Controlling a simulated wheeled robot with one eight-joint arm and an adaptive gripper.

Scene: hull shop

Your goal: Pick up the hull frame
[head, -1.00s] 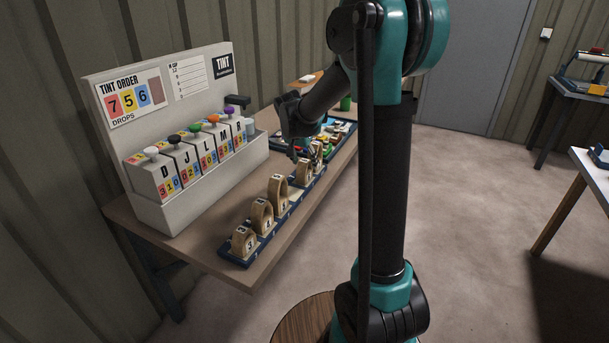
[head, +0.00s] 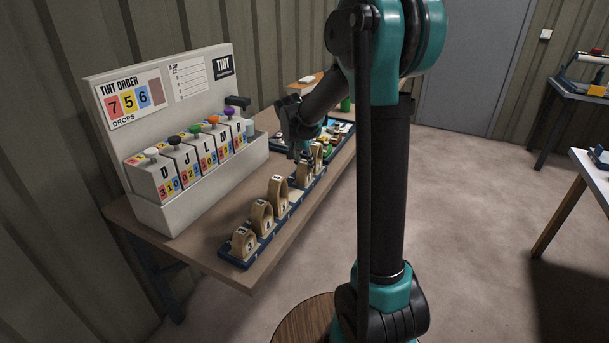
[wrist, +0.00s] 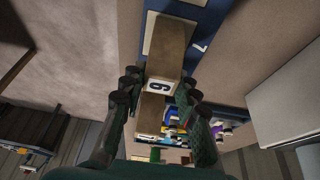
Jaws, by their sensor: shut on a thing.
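The hull frames are wooden arches with number labels, standing in a row on a dark blue rack (head: 232,255) on the bench. My gripper (head: 300,153) is low over the far part of this row, at a hull frame (head: 303,175). In the wrist view my gripper (wrist: 159,91) has its two dark fingers on either side of a wooden frame (wrist: 172,48) labelled 6 or 9, and is shut on it. Its lower part is hidden, so I cannot tell whether it is clear of the rack.
Nearer arches (head: 277,194) stand in the same row, and another arch (head: 317,157) stands just beyond my gripper. A tint dispenser (head: 200,185) is along the wall side. A tray of small coloured items (head: 335,135) lies behind.

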